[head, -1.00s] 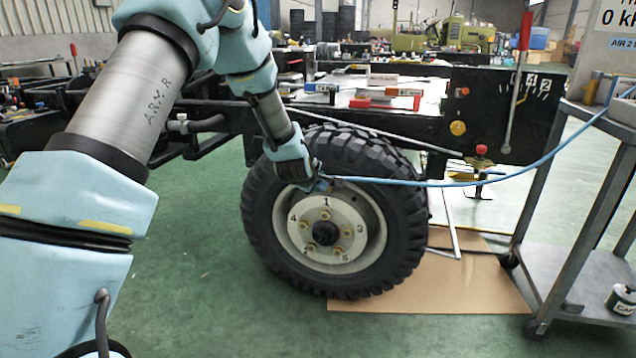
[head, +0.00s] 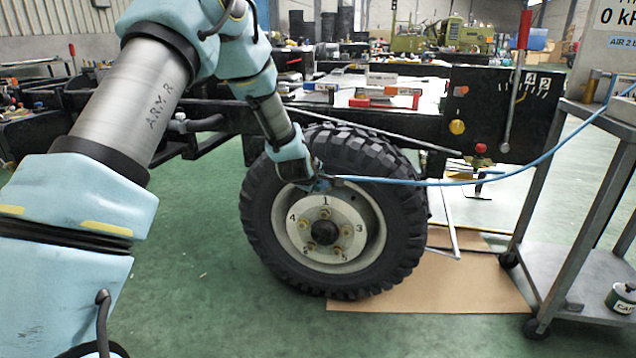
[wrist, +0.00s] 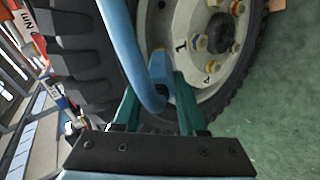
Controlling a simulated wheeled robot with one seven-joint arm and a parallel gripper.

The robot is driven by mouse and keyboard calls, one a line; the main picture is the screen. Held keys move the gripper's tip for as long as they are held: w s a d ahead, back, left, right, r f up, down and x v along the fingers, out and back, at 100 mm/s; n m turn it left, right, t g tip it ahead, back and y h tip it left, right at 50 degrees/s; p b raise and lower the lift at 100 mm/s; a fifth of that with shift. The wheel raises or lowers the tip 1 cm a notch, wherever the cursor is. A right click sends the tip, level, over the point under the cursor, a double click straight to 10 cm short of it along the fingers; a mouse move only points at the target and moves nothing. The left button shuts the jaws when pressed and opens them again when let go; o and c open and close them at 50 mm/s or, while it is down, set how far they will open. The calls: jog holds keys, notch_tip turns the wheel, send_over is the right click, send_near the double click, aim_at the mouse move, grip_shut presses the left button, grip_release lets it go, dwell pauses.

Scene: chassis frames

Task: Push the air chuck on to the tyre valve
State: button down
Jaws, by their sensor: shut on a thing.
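The tyre (head: 400,235) stands upright on its wheel, with a pale rim (head: 375,240) and a hub numbered around its bolts. My gripper (head: 322,187) is at the upper part of the rim, just above the number 1. In the wrist view its two teal fingers (wrist: 158,98) are closed on the blue air chuck (wrist: 160,68). The chuck's head points at the rim near the tyre's inner edge. The blue hose (wrist: 122,45) curves away from it. I cannot make out the tyre valve, so I cannot tell whether the chuck touches it.
The hose (head: 450,183) runs right from my gripper to a grey trolley (head: 590,258) carrying a green can (head: 621,298). The black chassis (head: 480,110) is behind the wheel, with a red-handled lever (head: 520,75). Cardboard (head: 470,285) lies under the wheel. The green floor in front is clear.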

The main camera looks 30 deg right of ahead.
jog(key=shift+b+x, duration=0.35)
jog(key=shift+x, duration=0.7)
jog(key=shift+c, duration=1.9)
grip_release()
jog(key=p+v, duration=0.1)
jog(key=v, duration=0.9)
jog(key=shift+s+a+r, duration=0.2)
jog(key=shift+s+r, duration=0.05)
